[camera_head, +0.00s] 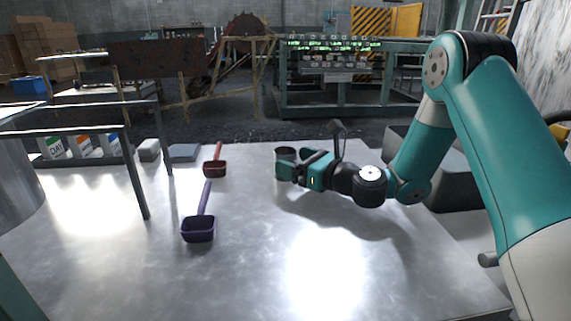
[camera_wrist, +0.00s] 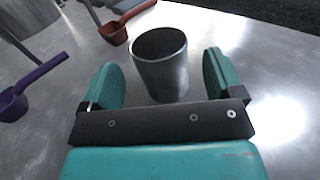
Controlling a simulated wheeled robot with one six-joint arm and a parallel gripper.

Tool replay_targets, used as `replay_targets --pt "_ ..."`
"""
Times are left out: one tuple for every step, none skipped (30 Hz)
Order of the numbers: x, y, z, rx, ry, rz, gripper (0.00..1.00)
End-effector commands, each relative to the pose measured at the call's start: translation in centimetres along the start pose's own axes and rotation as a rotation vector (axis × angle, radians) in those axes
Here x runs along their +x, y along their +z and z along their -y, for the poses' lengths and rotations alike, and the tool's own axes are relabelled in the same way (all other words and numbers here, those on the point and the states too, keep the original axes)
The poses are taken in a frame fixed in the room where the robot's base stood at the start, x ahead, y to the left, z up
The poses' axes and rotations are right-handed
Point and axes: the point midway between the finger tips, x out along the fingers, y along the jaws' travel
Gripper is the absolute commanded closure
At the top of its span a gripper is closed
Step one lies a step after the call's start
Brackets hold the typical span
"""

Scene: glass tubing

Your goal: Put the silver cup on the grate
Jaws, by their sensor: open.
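The silver cup (camera_wrist: 163,72) stands upright on the metal table in the wrist view, its open top facing up. In the head view the cup (camera_head: 285,154) shows its rim and upper side behind my gripper (camera_head: 294,165), which hides its lower part. My gripper also shows in the wrist view (camera_wrist: 168,82), its teal fingers open, one on each side of the cup with gaps to it. The cup is between or just beyond the fingertips; I cannot tell exactly. I cannot make out a grate for certain in either view.
A red scoop (camera_head: 215,168) and a purple scoop (camera_head: 199,228) lie on the table (camera_head: 250,270) left of the cup. A metal rail frame (camera_head: 141,185) stands at the left, with a large metal vessel (camera_head: 18,170) beside it. The table's front middle is clear.

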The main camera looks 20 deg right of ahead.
Motion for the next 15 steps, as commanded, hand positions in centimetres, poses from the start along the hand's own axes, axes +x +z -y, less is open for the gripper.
replay_targets --pt "0.9 0.1 -0.2 -0.004 0.005 0.003 0.13" --pt "1.4 0.1 -0.1 -0.004 0.004 0.003 0.13" --pt "2.0 0.0 -0.1 -0.004 0.003 0.003 0.13" --pt "2.3 0.0 -0.1 -0.004 0.003 0.002 0.13" --pt "2.7 0.0 -0.1 -0.003 0.003 0.002 0.13" --pt "3.0 0.0 0.0 -0.002 0.002 0.002 0.13" --pt "3.1 0.0 0.0 -0.002 0.001 0.001 0.13" --pt "3.3 0.0 0.0 -0.001 0.001 0.001 0.13" --pt "3.4 0.0 0.0 0.000 0.001 0.001 0.13" --pt "3.4 0.0 0.0 0.000 0.000 0.001 0.13" --pt "3.4 0.0 0.0 0.001 0.000 0.001 0.13" --pt "3.4 0.0 0.0 0.001 0.000 0.001 0.13" --pt "3.3 0.0 0.0 0.001 0.000 0.001 0.13" --pt "3.3 0.0 0.0 0.000 0.000 0.001 0.13" --pt "3.3 0.0 0.0 0.000 0.000 0.001 0.18"
